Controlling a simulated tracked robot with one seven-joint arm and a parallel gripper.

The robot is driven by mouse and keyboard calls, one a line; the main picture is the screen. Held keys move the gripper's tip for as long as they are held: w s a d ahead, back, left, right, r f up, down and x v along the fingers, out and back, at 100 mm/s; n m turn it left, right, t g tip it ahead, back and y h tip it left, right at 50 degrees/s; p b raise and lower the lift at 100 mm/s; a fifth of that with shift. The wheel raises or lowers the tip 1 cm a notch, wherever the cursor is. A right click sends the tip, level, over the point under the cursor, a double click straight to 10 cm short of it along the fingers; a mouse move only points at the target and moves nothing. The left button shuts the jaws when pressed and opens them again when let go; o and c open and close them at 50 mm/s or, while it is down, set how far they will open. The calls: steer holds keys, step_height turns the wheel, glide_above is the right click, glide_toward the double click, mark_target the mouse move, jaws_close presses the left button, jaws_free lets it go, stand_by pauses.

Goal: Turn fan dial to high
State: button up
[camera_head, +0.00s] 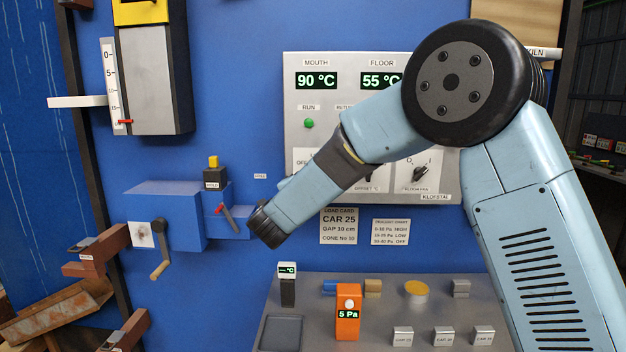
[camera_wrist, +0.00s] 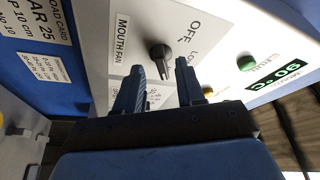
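In the wrist view, a black dial (camera_wrist: 160,52) labelled MOUTH FAN sits on a pale panel with an OFF mark and a partly covered low mark beside it. My gripper (camera_wrist: 161,68) is open, its two blue-black fingers on either side of the dial's lower part. I cannot tell whether they touch it or where its pointer stands. In the head view, my arm hides the mouth fan dial and my gripper. A second black dial (camera_head: 419,174), labelled FLOOR FAN, shows on the control panel (camera_head: 437,75).
A green run lamp (camera_head: 309,123) is on the panel. An orange meter (camera_head: 347,318) on the grey bench (camera_head: 385,320) reads 5 Pa. A draught chart (camera_head: 391,232) lists pressure ranges with HIGH, LOW and OFF. A hand crank (camera_head: 160,250) juts out at left.

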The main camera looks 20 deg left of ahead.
steer(key=v, duration=1.2)
steer(key=shift+s+f, duration=0.1)
steer(key=w+d+r+n+g+y, duration=0.2)
steer(key=w+d+r+n+y, duration=0.15)
steer(key=d+r, duration=0.2)
steer(key=w+d+r+n+g+y, duration=0.1)
steer(key=w+d+r+n+y, duration=0.25)
steer(key=d, duration=0.35)
steer(key=s+d+r+n+g+y, duration=0.1)
steer(key=s+d+r+n+g, duration=0.15)
steer(key=d, duration=0.45)
steer(key=s+d+f+n+g+h, duration=0.1)
steer(key=s+d+f+g+h, duration=0.1)
steer(key=s+d, duration=0.6)
steer(key=s+d+f+n+g+h, duration=0.2)
steer(key=s+d+f+g, duration=0.2)
steer(key=s+d, duration=0.5)
steer(key=s+d+f+n+g+h, duration=0.1)
steer(key=s+d+f+g, duration=0.2)
steer(key=s+d, duration=0.6)
steer(key=d+f, duration=0.1)
steer(key=d, duration=0.2)
steer(key=shift+f+h, duration=0.3)
steer(key=shift+h, duration=0.1)
steer(key=shift+s, duration=0.15)
